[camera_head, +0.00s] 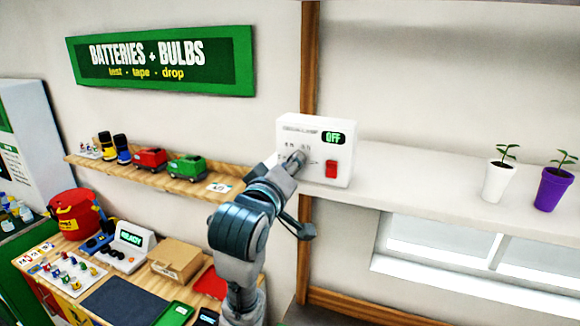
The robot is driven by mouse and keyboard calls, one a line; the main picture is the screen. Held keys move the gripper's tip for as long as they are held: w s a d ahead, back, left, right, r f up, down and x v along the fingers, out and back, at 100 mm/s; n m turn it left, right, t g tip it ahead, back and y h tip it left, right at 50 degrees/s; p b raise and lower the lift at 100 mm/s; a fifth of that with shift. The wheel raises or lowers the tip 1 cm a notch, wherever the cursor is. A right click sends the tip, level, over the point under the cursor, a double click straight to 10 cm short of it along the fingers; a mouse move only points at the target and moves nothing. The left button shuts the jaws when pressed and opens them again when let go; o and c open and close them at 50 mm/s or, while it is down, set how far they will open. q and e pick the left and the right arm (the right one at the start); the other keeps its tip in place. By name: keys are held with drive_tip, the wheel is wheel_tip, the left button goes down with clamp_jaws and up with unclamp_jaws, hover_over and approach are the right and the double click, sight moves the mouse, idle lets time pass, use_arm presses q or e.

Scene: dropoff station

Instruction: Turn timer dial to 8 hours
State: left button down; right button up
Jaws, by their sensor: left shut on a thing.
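The white timer box (312,122) stands on the left end of the white shelf. Its green display (334,138) reads OFF, and a red switch (331,169) sits at its lower right. My left gripper (297,158) is at the front face of the box, left of the red switch. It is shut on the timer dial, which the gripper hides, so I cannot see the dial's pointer. Some small marks show on the face above the gripper. My right gripper is not in view.
The white shelf (420,180) runs right, with a white plant pot (499,181) and a purple pot (553,189). At left, a wooden shelf (150,180) holds toy vehicles. Below it, a cluttered bench carries a red bucket (75,212) and a cardboard box (176,258).

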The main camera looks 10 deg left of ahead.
use_arm(q)
drive_tip(key=shift+w+f, duration=0.15)
drive_tip(key=shift+f, duration=0.15)
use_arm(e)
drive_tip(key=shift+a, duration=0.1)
use_arm(q)
drive_tip(key=m+h, duration=0.1)
drive_tip(key=m, duration=2.3)
drive_tip(key=shift+d+m, duration=0.1)
drive_tip(key=shift+m, duration=0.2)
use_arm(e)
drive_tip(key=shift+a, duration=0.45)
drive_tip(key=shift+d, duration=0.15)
